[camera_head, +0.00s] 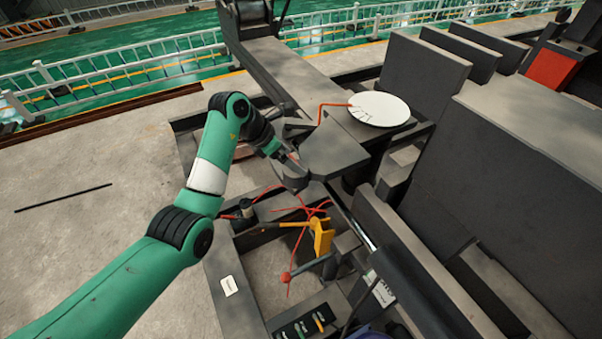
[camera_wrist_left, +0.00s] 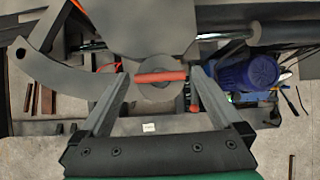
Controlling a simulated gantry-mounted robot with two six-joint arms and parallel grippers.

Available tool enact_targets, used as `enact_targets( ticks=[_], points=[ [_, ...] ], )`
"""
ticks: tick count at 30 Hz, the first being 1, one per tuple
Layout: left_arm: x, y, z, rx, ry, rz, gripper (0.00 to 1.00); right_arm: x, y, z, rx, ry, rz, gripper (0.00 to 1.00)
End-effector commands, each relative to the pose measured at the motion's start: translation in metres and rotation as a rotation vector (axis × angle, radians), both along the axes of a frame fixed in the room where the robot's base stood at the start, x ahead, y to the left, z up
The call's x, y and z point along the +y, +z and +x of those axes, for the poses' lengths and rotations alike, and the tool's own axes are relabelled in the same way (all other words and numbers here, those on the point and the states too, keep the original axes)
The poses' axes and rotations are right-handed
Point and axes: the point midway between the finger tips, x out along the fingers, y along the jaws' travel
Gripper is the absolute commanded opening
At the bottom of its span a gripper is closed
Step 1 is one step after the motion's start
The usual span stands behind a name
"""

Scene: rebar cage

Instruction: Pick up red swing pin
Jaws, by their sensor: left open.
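A red swing pin (camera_wrist_left: 160,77) shows in the left wrist view as a short red bar lying crosswise over a round grey part (camera_wrist_left: 156,92). My left gripper (camera_wrist_left: 158,83) is open, with one finger on each side of the pin in that view. I cannot tell how far the fingertips are above or beyond it. In the head view my left gripper (camera_head: 293,172) is beside the dark bending machine plate (camera_head: 332,150). The pin is not clearly made out there. My right gripper is not in view.
A white disc (camera_head: 379,108) with a bent red rod (camera_head: 321,108) lies on the machine. Red cables (camera_head: 300,207), a yellow bracket (camera_head: 322,236) and a red-tipped lever (camera_head: 308,266) are below the gripper. A blue motor (camera_wrist_left: 248,73) stands right of the pin. Dark panels (camera_head: 540,185) fill the right side.

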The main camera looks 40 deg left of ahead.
Motion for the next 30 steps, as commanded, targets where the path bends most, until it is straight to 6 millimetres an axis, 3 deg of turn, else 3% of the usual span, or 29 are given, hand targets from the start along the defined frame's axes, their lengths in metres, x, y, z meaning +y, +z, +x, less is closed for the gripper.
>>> enact_targets(
  ticks=[2,18,30],
  points=[
    [0.0001,0.0002,0.0,0.0,0.0,0.0,0.98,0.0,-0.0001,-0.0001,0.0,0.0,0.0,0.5],
    [-0.0001,0.0008,0.0001,0.0,0.0,0.0,0.01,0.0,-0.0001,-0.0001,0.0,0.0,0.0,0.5],
    [0.0,0.0035,0.0006,-0.003,-0.001,0.001,0.0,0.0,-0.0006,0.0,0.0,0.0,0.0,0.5]
  ],
)
